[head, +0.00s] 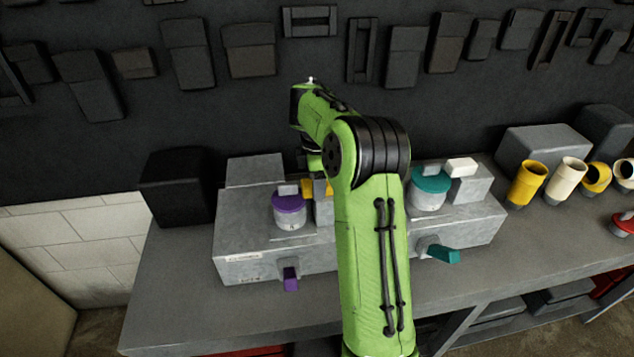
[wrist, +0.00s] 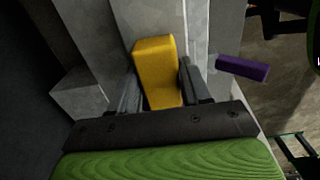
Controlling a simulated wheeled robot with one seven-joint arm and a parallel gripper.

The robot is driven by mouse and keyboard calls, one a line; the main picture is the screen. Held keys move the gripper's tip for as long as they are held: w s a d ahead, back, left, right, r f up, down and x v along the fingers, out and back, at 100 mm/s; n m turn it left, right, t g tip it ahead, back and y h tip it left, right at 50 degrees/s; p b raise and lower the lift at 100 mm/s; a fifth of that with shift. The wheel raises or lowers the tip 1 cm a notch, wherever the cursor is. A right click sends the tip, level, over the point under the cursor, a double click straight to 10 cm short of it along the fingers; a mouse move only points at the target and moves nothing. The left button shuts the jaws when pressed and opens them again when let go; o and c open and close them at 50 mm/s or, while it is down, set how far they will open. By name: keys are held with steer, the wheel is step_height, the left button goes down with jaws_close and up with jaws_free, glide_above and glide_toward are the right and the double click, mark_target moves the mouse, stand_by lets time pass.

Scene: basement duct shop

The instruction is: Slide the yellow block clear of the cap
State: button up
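The yellow block (wrist: 156,68) stands between the two fingers of my gripper (wrist: 158,85) in the wrist view. A finger lies close along each side of it, and the fingers look closed on it. In the head view only a small part of the yellow block (head: 310,187) shows, left of my arm and just right of the purple cap. The purple cap (head: 288,206) sits on a grey cylinder on the grey box. A teal cap (head: 431,182) sits on another cylinder to the right. My arm hides the middle of the box and most of my gripper.
A purple handle (head: 291,279) and a teal handle (head: 440,254) stick out of the grey box's front (head: 240,267). A black box (head: 176,192) stands to the left. Yellow and white pipe pieces (head: 527,184) stand to the right. The bench front (head: 190,305) is clear.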

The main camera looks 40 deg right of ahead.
jaws_close()
steer(key=s+d, duration=0.1)
steer(key=d+p, duration=0.1)
steer(key=d, duration=0.1)
steer(key=s+d+p, duration=0.1)
steer(key=d, duration=0.1)
steer(key=shift+s+d, duration=0.15)
steer(key=shift+s, duration=0.15)
steer(key=shift+o, duration=2)
jaws_free()
steer(key=o, duration=0.4)
steer(key=shift+d, duration=0.1)
steer(key=shift+c, duration=0.2)
steer(key=shift+r, duration=0.1)
step_height(320, 180, up, 16)
steer(key=p, duration=0.3)
steer(key=shift+f, duration=0.2)
